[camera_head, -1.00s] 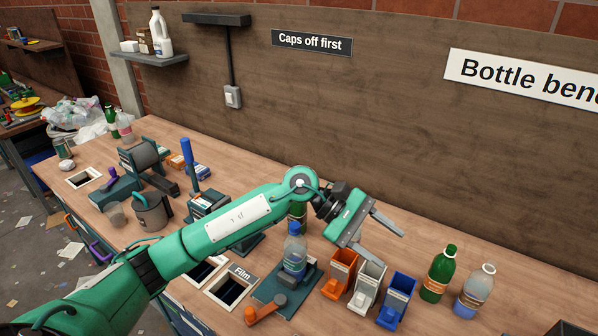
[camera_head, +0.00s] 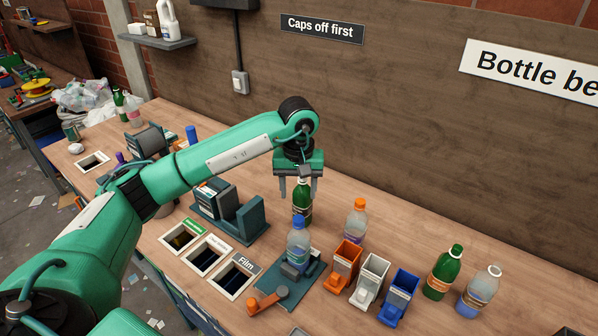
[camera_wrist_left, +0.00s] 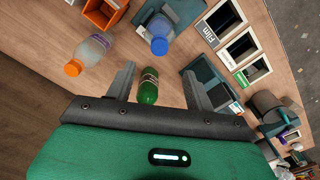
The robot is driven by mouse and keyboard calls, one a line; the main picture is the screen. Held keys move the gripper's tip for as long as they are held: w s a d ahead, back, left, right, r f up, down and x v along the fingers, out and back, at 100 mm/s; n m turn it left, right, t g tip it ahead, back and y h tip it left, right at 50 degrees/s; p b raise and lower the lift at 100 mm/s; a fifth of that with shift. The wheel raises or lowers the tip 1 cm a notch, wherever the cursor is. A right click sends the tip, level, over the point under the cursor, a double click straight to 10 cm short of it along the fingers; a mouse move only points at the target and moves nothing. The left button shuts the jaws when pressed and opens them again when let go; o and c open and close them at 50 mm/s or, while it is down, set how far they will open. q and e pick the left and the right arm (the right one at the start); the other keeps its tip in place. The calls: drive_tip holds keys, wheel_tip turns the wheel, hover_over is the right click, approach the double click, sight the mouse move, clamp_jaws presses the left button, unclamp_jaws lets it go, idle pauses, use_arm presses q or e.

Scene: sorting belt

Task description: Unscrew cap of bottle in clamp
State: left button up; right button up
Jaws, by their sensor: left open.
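A clear bottle (camera_head: 298,245) with a blue cap (camera_head: 298,222) stands upright in the teal clamp (camera_head: 290,293), which has an orange handle (camera_head: 264,300). The blue cap also shows in the left wrist view (camera_wrist_left: 160,45). My left gripper (camera_head: 298,192) points down, open and empty, behind the clamped bottle. A green bottle (camera_head: 303,213) stands below it; in the left wrist view this green bottle (camera_wrist_left: 149,86) appears between the two fingers, and I cannot tell how far below them it is. My right gripper is not in view.
Orange (camera_head: 343,266), white (camera_head: 370,279) and blue (camera_head: 398,296) bins stand right of the clamp. An orange-capped bottle (camera_head: 356,222) stands behind them. Another green bottle (camera_head: 443,272) and a clear bottle (camera_head: 478,291) stand farther right. Labelled openings (camera_head: 236,277) lie left.

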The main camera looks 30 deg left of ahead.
sight(298, 219)
use_arm(q)
wheel_tip(298, 219, down, 8)
drive_tip(key=p, duration=0.3)
drive_tip(key=shift+f, duration=0.5)
drive_tip(key=c, duration=1.1)
drive_tip(key=shift+f+n+b, duration=0.1)
drive_tip(key=shift+n+b, duration=0.2)
drive_tip(key=shift+n, duration=0.5)
drive_tip(key=shift+n+b, duration=0.3)
drive_tip(key=shift+n, duration=1.5)
